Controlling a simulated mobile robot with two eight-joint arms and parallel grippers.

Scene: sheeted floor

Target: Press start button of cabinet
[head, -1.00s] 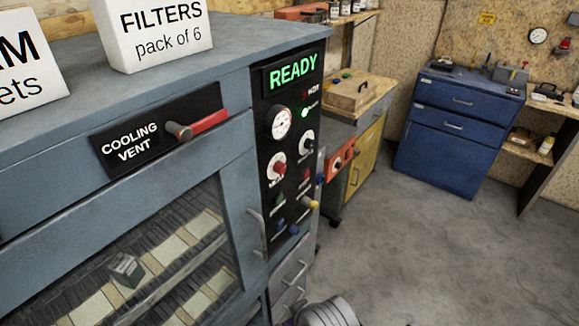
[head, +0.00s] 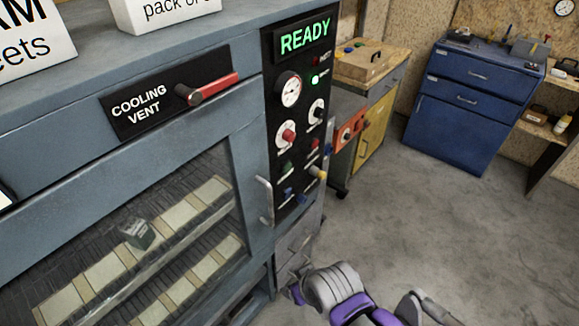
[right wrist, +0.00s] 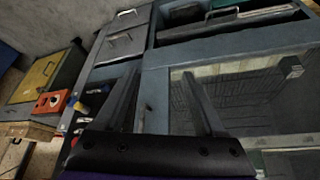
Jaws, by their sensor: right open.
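The blue-grey cabinet (head: 190,165) fills the left of the head view, with a glass door over shelves. Its black control panel (head: 276,215) has a lit green READY display (head: 305,37), a gauge, knobs and small coloured buttons. My right arm, grey and purple, shows at the bottom, below the panel. My right gripper (right wrist: 160,75) is open and empty in the right wrist view, in front of the cabinet and apart from the buttons. My left gripper is out of view.
A red vent lever (head: 213,88) and the vertical door handle (head: 264,200) stick out from the cabinet. An orange box (head: 350,130) and yellow cabinet (head: 372,138) stand beyond the panel. A blue drawer cabinet (head: 460,125) stands at the back. The floor (head: 440,215) between is clear.

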